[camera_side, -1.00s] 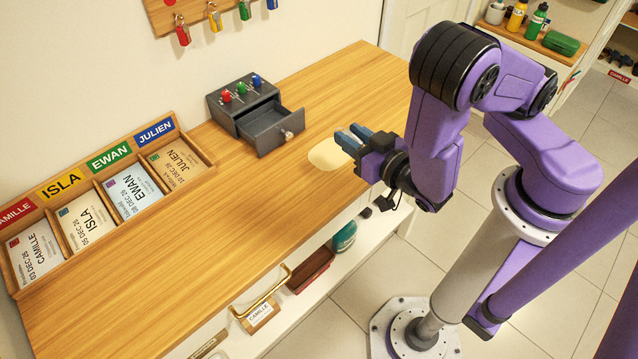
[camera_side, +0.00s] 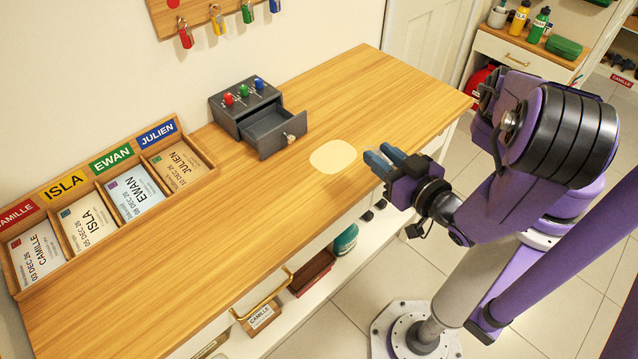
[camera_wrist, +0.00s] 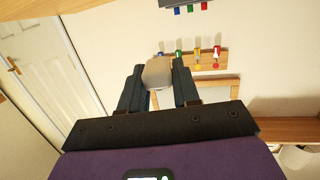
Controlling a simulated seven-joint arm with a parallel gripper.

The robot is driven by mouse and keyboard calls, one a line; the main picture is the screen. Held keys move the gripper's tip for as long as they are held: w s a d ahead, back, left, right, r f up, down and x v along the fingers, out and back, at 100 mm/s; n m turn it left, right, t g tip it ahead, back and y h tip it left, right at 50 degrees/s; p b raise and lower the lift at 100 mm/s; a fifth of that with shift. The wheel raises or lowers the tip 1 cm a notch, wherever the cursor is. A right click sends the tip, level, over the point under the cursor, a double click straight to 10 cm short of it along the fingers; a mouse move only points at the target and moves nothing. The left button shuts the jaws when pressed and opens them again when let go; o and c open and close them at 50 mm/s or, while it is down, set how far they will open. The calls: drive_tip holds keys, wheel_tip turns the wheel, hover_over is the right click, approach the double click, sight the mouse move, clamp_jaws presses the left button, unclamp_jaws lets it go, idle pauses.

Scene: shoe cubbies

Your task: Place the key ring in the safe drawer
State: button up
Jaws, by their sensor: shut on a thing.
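The safe (camera_side: 247,105) is a small dark grey box with red, green and blue pieces on top. It stands at the back of the wooden table. Its drawer (camera_side: 278,133) is pulled open toward the front right, with a round metal knob. My gripper (camera_side: 378,158) is above the table's front edge, to the right of the drawer and apart from it. In the wrist view its fingers close on a pale grey rounded thing (camera_wrist: 157,72). I cannot tell whether this is the key ring. It cannot be made out in the side view.
A cream patch (camera_side: 333,156) lies on the table (camera_side: 215,240) between drawer and gripper. A wooden card tray (camera_side: 205,168) with name labels is at the left. A shelf below holds bins (camera_side: 312,270).

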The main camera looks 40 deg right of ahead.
drive_tip(key=shift+w+a+f, duration=0.8)
drive_tip(key=shift+w+f, duration=0.2)
drive_tip(key=shift+w, duration=1.1)
hover_over(316, 185)
drive_tip(key=s, duration=0.1)
drive_tip(key=f, duration=0.6)
drive_tip(key=shift+s+d, duration=0.15)
drive_tip(key=shift+d, duration=0.15)
drive_tip(key=shift+w+a+f, duration=0.2)
drive_tip(key=shift+w+f, duration=0.05)
drive_tip(key=shift+f, duration=0.15)
drive_tip(key=f, duration=0.2)
drive_tip(key=shift+w+a+f, duration=0.15)
drive_tip(key=shift+w+f, duration=0.25)
drive_tip(key=shift+f, duration=0.4)
drive_tip(key=shift+f, duration=0.1)
drive_tip(key=o, duration=1)
